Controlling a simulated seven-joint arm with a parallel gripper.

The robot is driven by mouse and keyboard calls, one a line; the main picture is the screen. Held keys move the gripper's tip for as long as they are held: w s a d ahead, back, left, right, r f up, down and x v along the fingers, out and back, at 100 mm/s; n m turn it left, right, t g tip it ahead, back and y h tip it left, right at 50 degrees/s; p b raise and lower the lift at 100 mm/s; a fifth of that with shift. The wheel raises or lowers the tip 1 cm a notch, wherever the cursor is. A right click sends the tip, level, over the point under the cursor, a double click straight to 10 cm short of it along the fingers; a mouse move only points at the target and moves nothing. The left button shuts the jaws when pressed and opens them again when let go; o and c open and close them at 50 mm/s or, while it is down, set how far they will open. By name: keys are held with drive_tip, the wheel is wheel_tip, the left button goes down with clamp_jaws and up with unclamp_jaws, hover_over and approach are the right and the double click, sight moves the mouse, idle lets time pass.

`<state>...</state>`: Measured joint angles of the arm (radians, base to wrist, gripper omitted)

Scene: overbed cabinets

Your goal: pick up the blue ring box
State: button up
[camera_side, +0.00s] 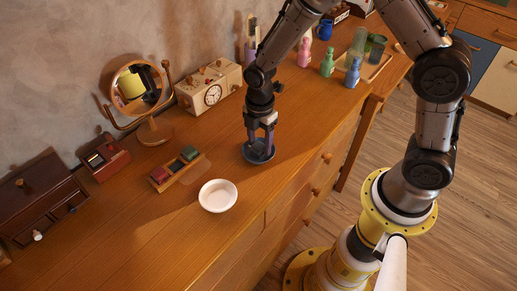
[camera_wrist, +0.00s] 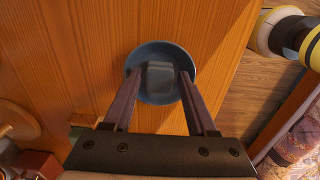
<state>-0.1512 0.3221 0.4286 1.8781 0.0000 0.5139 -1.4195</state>
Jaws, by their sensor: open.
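A grey-blue box (camera_wrist: 160,76), which looks like the blue ring box, sits in a round blue dish (camera_wrist: 160,47) in the wrist view. My gripper (camera_wrist: 159,73) is open, with one finger on each side of the box and both fingertips over the dish. I cannot tell whether the fingers touch the box. In the side view my gripper (camera_side: 262,132) points straight down into the blue dish (camera_side: 249,158) on the wooden dresser top. The box is mostly hidden there by the fingers.
A white bowl (camera_side: 218,196) stands in front and left of the dish. A small wooden tray (camera_side: 163,184) holds green and red boxes. A clock box (camera_side: 210,89), a mirror (camera_side: 140,92) and a dark chest (camera_side: 38,197) line the wall. Several bottles (camera_side: 327,63) stand behind right.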

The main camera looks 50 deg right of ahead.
clamp_jaws()
idle(0.3)
drive_tip(key=shift+r, duration=0.1)
